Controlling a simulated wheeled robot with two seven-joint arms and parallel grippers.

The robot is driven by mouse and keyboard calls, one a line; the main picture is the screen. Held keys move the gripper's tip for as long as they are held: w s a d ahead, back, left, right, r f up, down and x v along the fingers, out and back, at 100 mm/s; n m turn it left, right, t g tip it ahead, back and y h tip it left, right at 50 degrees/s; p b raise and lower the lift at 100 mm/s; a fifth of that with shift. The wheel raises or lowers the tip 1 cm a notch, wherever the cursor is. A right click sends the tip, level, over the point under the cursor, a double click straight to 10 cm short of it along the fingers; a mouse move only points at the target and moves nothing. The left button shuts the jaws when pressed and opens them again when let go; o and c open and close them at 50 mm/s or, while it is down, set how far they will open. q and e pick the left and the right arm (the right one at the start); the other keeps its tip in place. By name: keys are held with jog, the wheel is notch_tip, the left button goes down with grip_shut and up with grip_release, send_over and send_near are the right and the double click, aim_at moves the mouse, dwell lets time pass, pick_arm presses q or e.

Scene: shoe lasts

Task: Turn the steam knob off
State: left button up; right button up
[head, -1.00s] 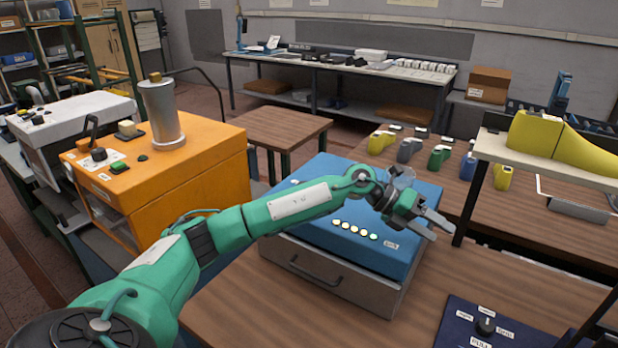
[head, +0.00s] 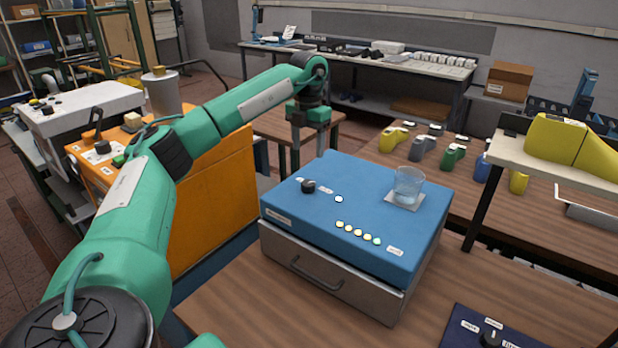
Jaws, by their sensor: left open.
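A black knob (head: 308,186) stands on the back left of the blue box top (head: 350,205), with small white labels beside it, too small to read. Another black knob (head: 491,337) sits on a dark blue panel at the bottom right, cut by the frame edge. I cannot tell from the labels which one is the steam knob. My left gripper (head: 309,150) points down with its fingers apart and empty. It shows just above the blue box's knob in the picture, near the box's back edge, and does not touch the knob. My right gripper is out of view.
A glass of water (head: 408,183) stands on a white pad on the blue box. A row of lit buttons (head: 358,232) lies near its front. An orange machine (head: 205,200) is at the left. A shelf with a yellow last (head: 555,140) stands at the right.

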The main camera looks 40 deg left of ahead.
aim_at(308, 183)
pick_arm(q)
notch_tip(308, 183, down, 11)
jog(key=p, duration=0.2)
jog(key=shift+f+p, duration=0.1)
jog(key=shift+p, duration=0.2)
jog(key=c, duration=1)
